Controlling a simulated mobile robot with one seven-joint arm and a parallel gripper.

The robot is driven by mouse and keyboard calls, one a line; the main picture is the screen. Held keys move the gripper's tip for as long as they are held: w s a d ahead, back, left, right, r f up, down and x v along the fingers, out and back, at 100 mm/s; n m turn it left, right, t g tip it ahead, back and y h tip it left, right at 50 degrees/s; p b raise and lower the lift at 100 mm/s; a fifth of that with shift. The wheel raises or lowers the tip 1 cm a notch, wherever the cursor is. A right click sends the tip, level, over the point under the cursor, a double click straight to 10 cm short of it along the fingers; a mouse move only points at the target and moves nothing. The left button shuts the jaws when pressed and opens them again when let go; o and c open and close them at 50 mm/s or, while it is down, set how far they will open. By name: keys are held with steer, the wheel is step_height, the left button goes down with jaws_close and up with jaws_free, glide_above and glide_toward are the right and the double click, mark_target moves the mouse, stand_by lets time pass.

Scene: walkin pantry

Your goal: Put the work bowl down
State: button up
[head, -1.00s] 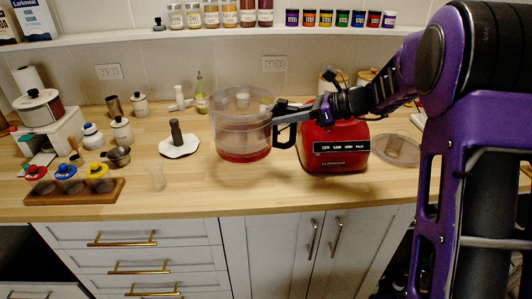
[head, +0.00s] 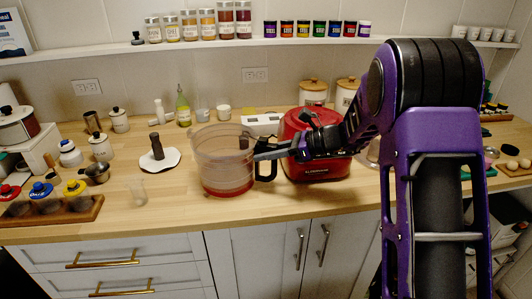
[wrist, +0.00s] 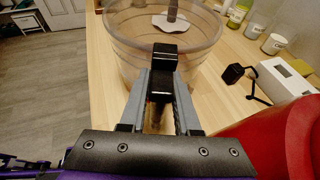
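The work bowl (head: 208,165) is a clear round container with a red base and a black handle (head: 267,170). It is upright, at or just above the wooden counter, left of the red food processor base (head: 318,160); I cannot tell whether it touches the counter. My gripper (head: 262,155) comes from the right and is shut on the handle. In the wrist view, the gripper (wrist: 161,85) has its fingers on either side of the black handle, and the clear bowl wall (wrist: 125,40) is just beyond.
Left of the bowl are a white mat (head: 160,163) with a dark tool, a small clear cup (head: 137,190) and a wooden rack (head: 65,212) of colored-lid jars. A white box (head: 262,120) stands behind. Bare counter (head: 270,205) lies in front, up to its edge.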

steer(key=o, duration=0.3)
steer(key=shift+o, duration=0.2)
steer(key=shift+r, duration=0.1)
steer(key=v, duration=1.2)
steer(key=shift+p, duration=0.45)
steer(key=shift+r, duration=0.1)
